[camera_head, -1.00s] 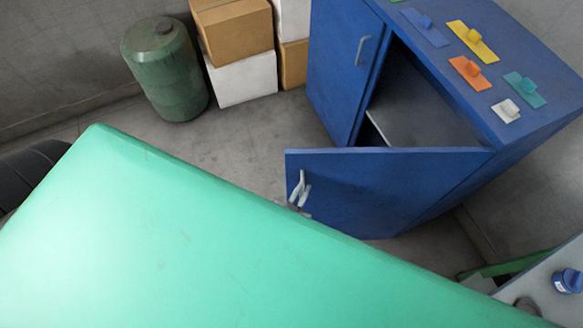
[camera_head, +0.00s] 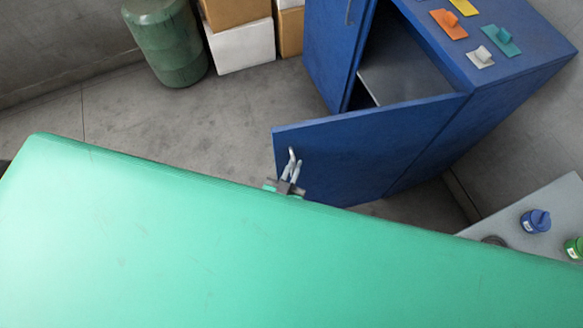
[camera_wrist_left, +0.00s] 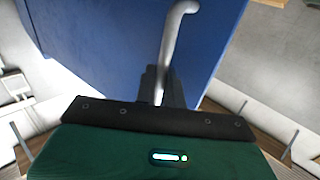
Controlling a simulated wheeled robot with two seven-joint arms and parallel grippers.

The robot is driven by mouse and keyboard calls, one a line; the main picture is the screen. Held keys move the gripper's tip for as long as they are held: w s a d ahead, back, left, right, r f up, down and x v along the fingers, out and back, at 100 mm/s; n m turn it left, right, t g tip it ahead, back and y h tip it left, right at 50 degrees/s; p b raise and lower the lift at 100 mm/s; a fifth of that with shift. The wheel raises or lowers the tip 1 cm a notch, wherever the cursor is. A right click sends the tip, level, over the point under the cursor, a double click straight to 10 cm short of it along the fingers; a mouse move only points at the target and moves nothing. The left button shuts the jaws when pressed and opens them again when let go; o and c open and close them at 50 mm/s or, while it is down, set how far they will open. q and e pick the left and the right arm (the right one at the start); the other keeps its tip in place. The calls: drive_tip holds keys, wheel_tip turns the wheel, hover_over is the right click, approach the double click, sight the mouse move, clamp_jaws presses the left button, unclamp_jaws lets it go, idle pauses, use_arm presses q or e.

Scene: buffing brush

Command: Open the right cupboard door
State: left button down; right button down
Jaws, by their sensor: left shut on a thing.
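The right cupboard door (camera_head: 365,150) is blue and stands ajar, swung out from the blue cupboard (camera_head: 500,90). Its silver handle (camera_head: 291,163) is near the door's free edge. My left gripper (camera_head: 287,186) is at the lower part of this handle. In the left wrist view, the dark fingers (camera_wrist_left: 160,86) are shut on the lower end of the handle (camera_wrist_left: 172,45), with the blue door (camera_wrist_left: 100,40) behind. My right gripper is not in view.
The left cupboard door (camera_head: 335,45) looks closed. A grey shelf (camera_head: 405,75) shows inside. Coloured pieces (camera_head: 450,24) lie on top. A green barrel (camera_head: 165,45) and boxes (camera_head: 245,50) stand behind. A grey table (camera_head: 550,205) with small containers is at the right. Floor left of the door is clear.

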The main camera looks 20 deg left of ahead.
use_arm(q)
drive_tip(key=c, duration=1.7)
unclamp_jaws()
drive_tip(key=shift+o, duration=0.3)
drive_tip(key=shift+d, duration=0.1)
drive_tip(key=s+a+b, duration=0.1)
drive_tip(key=s+b, duration=0.3)
drive_tip(key=s, duration=0.9)
drive_tip(key=shift+s, duration=0.3)
drive_tip(key=shift+a, duration=0.1)
drive_tip(key=shift+c, duration=0.5)
